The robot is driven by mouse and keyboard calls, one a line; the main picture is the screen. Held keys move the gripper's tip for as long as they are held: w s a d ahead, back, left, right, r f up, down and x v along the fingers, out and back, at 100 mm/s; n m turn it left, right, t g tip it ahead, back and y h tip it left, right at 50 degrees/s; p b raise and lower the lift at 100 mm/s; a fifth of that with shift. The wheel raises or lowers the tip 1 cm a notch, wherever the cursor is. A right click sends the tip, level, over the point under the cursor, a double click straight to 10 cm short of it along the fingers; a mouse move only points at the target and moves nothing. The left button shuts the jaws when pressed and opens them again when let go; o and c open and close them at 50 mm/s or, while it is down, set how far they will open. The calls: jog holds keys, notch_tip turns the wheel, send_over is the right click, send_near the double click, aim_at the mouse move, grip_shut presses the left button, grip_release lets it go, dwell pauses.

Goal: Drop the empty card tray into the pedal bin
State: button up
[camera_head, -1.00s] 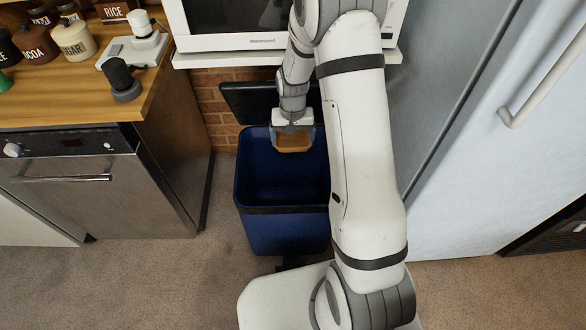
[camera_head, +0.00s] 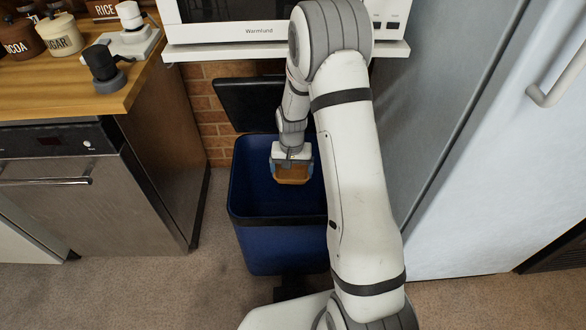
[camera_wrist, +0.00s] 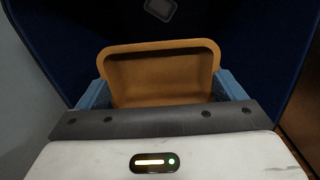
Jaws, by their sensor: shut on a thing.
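The empty card tray (camera_head: 292,175) is a small brown-orange tray with a raised rim. My gripper (camera_head: 291,170) is shut on it, with blue fingers at its two sides. In the wrist view the tray (camera_wrist: 163,75) stands beyond the gripper (camera_wrist: 163,95), and its hollow shows bare. The pedal bin (camera_head: 285,245) is dark blue with its black lid (camera_head: 245,100) swung up against the wall. The gripper and tray are over the bin's opening, near its back; I cannot tell exactly how deep. Dark blue bin walls (camera_wrist: 250,40) surround the tray in the wrist view. My arm hides the bin's right side.
A wooden counter (camera_head: 60,95) with canisters stands at the left, above a steel-fronted appliance (camera_head: 90,200). A microwave (camera_head: 235,15) sits on a white shelf (camera_head: 200,52) above the bin. A pale fridge (camera_head: 490,150) is at the right. Carpet (camera_head: 150,285) lies clear at front left.

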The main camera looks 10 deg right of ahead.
aim_at(292, 176)
notch_tip(292, 176, down, 2)
jog(key=shift+f+b, duration=0.1)
jog(key=shift+b, duration=0.35)
jog(key=o, duration=0.7)
notch_tip(292, 176, up, 8)
jog(key=shift+f+p, duration=0.1)
jog(key=shift+p, duration=1.05)
